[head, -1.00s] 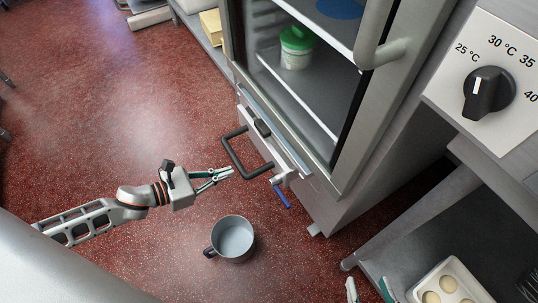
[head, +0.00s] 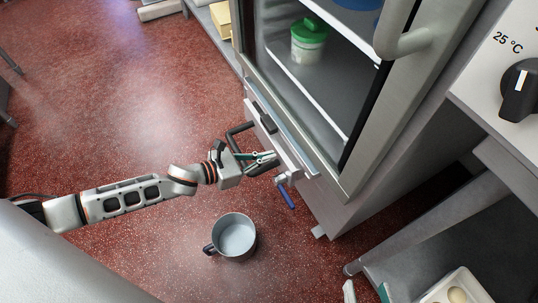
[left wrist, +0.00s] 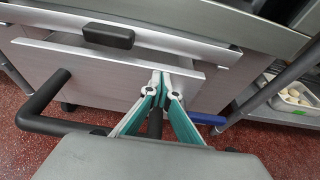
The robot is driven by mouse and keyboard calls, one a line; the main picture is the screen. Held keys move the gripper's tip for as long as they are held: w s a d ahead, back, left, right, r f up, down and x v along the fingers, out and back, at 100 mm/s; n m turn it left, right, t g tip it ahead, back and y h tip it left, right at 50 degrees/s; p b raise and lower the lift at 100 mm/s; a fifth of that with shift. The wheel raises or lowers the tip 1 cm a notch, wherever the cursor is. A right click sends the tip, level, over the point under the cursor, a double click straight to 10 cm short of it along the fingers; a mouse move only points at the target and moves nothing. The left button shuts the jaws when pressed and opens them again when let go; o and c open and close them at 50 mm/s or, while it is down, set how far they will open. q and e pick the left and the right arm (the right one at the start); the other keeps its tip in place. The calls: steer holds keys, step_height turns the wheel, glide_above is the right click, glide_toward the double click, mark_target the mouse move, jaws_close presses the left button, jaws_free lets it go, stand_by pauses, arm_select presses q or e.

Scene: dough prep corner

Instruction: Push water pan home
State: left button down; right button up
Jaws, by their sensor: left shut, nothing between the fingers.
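The water pan, a low metal drawer front (head: 283,153) with a black bar handle (head: 238,131), sits at the foot of the glass-doored cabinet. In the left wrist view its pale front panel (left wrist: 90,72) stands a little out from the cabinet, and the handle (left wrist: 45,108) runs behind my gripper. My left gripper (head: 275,158) is shut and empty. Its tips (left wrist: 158,84) are at the panel, over the handle; I cannot tell whether they touch. My right gripper (head: 367,292) shows only as two separated fingertips at the bottom edge.
A grey pot (head: 235,236) stands on the red floor below a blue-levered tap (head: 287,194). A black latch (head: 264,117) is above the drawer. The cabinet (head: 345,215) holds a green-lidded tub (head: 308,42). A dough tray (head: 457,287) is at the lower right.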

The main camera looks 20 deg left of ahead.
mark_target(282, 150)
arm_select(q)
steer(key=shift+w+d, duration=0.15)
steer(key=shift+w, duration=0.1)
steer(key=shift+w, duration=0.1)
steer(key=shift+w+d, duration=1.45)
steer(key=shift+w, duration=0.3)
steer(key=shift+a, duration=0.1)
